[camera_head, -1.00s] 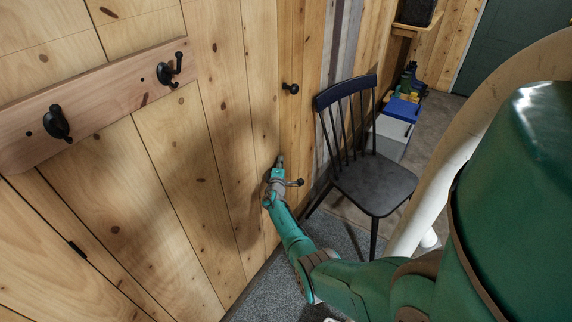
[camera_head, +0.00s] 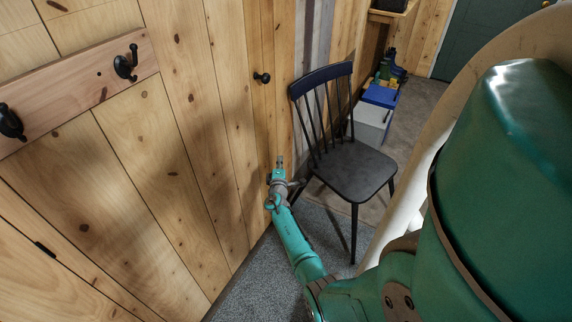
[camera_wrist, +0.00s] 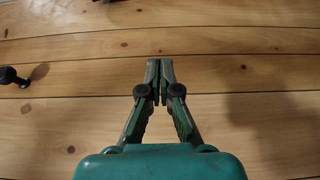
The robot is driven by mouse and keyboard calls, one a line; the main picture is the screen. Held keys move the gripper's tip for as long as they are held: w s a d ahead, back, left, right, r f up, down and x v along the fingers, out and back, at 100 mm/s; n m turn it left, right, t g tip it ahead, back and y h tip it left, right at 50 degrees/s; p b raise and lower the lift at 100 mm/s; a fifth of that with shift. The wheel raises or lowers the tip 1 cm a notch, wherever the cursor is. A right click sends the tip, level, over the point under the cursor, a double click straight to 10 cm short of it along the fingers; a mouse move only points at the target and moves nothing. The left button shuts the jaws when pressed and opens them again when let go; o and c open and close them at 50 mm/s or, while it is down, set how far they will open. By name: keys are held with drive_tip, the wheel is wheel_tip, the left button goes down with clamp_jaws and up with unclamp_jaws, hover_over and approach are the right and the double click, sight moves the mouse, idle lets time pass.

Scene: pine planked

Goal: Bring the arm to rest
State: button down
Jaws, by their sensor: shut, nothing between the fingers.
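My gripper (camera_head: 280,162) is at the end of my teal arm, in front of the pine plank wall (camera_head: 190,130) and left of the dark chair in the head view. In the wrist view my gripper (camera_wrist: 160,68) has its two fingertips together with nothing between them. The planks fill the picture behind it. I cannot tell the exact gap between the fingertips and the wall.
A dark spindle-back chair (camera_head: 350,170) stands close to the right of my arm. A rail with black hooks (camera_head: 125,65) and a black knob (camera_head: 262,78) stick out from the wall. A blue-lidded box (camera_head: 380,95) stands behind the chair. Grey carpet (camera_head: 262,285) lies below.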

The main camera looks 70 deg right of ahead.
drive_tip(key=shift+s+a, duration=0.15)
drive_tip(key=shift+s, duration=0.55)
drive_tip(key=shift+s+a, duration=0.1)
drive_tip(key=shift+s, duration=0.55)
